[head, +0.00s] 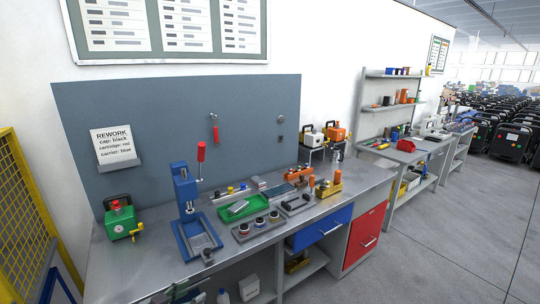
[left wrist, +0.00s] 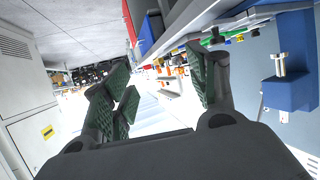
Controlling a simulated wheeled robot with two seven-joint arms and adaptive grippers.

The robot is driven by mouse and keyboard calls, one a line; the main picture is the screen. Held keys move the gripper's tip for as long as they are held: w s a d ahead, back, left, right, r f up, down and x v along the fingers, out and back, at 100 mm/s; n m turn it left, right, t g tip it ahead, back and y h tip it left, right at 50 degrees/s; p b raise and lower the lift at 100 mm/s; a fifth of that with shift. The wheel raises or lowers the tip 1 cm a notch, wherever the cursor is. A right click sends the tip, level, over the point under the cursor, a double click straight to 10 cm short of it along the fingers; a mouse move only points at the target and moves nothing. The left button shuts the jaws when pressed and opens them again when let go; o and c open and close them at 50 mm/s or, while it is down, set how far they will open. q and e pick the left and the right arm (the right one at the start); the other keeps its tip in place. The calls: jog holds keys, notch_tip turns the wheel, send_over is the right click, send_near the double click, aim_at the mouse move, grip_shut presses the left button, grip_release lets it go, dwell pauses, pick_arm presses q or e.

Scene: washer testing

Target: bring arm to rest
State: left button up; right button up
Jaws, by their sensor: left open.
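My left gripper (left wrist: 167,80) shows in the left wrist view. Its dark fingers with green ridged pads stand apart, and nothing is between them. The view is tilted, with the workbench edge (left wrist: 190,30) running across the top and a blue fixture (left wrist: 290,85) at the right, apart from the fingers. In the head view I cannot clearly make out my arm. My right gripper is in neither view.
The workbench (head: 120,270) carries a blue press (head: 186,190), a green tray (head: 240,208), a green device (head: 121,220) and several small parts. A yellow mesh guard (head: 22,220) stands at the left. The floor (head: 450,230) at the right is clear.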

pick_arm(q)
jog(key=a+f+n+y, duration=0.6)
jog(key=a+f, duration=0.8)
jog(key=f, duration=0.4)
jog(key=s+a+f+g+y, duration=0.1)
jog(key=s+a+f+g, duration=0.1)
jog(key=s+f, duration=0.65)
jog(key=s+a+f+g+y, duration=0.1)
jog(key=s+a+f+g, duration=0.3)
jog(key=f, duration=0.7)
jog(key=s+d+f+m+g, duration=0.1)
jog(key=s+d+f, duration=0.1)
jog(key=s+f, duration=0.55)
jog(key=s+d+f+g, duration=0.15)
jog(key=s+f, duration=0.25)
jog(key=s, duration=0.6)
jog(key=s+d+f+m, duration=0.1)
jog(key=s+d+f, duration=0.1)
jog(key=s+f, duration=0.55)
jog(key=s+d+f+g, duration=0.1)
jog(key=s+d, duration=0.7)
jog(key=d, duration=0.4)
jog(key=shift+d+f+g+h, duration=0.2)
jog(key=shift+f+g+h, duration=0.15)
jog(key=shift+h, duration=0.05)
